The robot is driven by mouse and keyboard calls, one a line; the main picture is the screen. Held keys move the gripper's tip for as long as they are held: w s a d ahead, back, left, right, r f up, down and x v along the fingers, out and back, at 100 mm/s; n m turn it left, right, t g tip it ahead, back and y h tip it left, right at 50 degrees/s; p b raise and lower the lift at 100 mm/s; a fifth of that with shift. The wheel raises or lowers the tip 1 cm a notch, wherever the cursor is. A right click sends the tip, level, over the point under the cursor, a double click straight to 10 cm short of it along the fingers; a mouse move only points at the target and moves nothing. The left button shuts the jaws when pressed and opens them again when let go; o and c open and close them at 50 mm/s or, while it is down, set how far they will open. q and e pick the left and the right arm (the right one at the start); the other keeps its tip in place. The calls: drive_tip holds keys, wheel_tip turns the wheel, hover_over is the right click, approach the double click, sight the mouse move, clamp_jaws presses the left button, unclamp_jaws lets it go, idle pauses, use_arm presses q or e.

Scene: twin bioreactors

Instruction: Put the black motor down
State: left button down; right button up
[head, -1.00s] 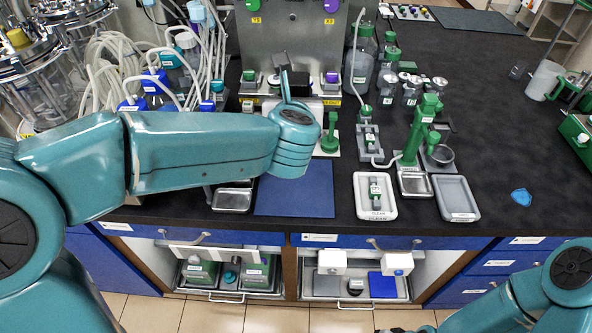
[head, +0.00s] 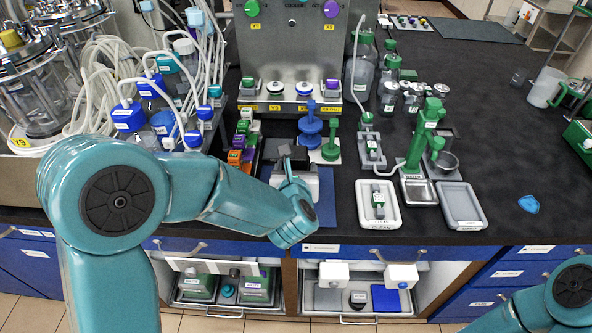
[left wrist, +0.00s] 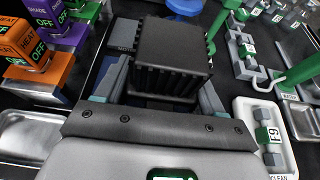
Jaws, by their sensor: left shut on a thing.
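My left gripper (head: 291,172) is shut on the black motor (head: 292,153), over the back part of the blue mat (head: 326,208). In the left wrist view the motor (left wrist: 172,45) is a ribbed black block between the two fingers (left wrist: 160,92). Its underside is hidden, so I cannot tell whether it touches anything below. A flat grey labelled piece (left wrist: 122,38) lies just left of it in that view. My right gripper is out of view; only part of its arm shows at the lower right.
A blue stand (head: 310,128) and a green stand (head: 331,150) are behind the motor. Orange, purple and green labelled blocks (head: 240,145) line its left. A white tray (head: 378,222) and green press (head: 424,140) are to the right. The far right counter is mostly clear.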

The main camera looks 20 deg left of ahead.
use_arm(q)
drive_tip(key=shift+s+r, duration=0.1)
drive_tip(key=shift+r, duration=0.1)
drive_tip(key=shift+f, duration=0.25)
drive_tip(key=shift+c, duration=1.4)
unclamp_jaws()
drive_tip(key=shift+o, duration=0.8)
